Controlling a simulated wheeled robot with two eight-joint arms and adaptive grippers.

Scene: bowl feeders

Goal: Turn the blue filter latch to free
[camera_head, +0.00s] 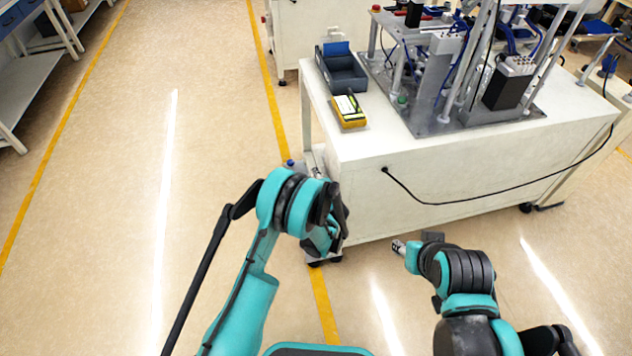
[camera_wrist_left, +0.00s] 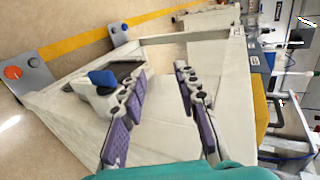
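A blue latch-like piece (camera_wrist_left: 103,78) sits on a light and dark fitting on the pale cart, at the left of the left wrist view. It is just left of one finger, with a gap between them in the picture. I cannot tell its turn angle for sure. My left gripper (camera_wrist_left: 158,80) is open, its purple-padded fingers apart with nothing between them. In the head view the left wrist hides its fingers and the latch area beside the cart's near left corner. My right gripper (camera_head: 399,247) is low in front of the cart, too small to judge.
The white cart (camera_head: 450,195) carries a grey bin (camera_head: 345,77), a yellow meter (camera_head: 349,110) and machinery. A black cable (camera_head: 440,203) hangs on its front. Floor at left is clear.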

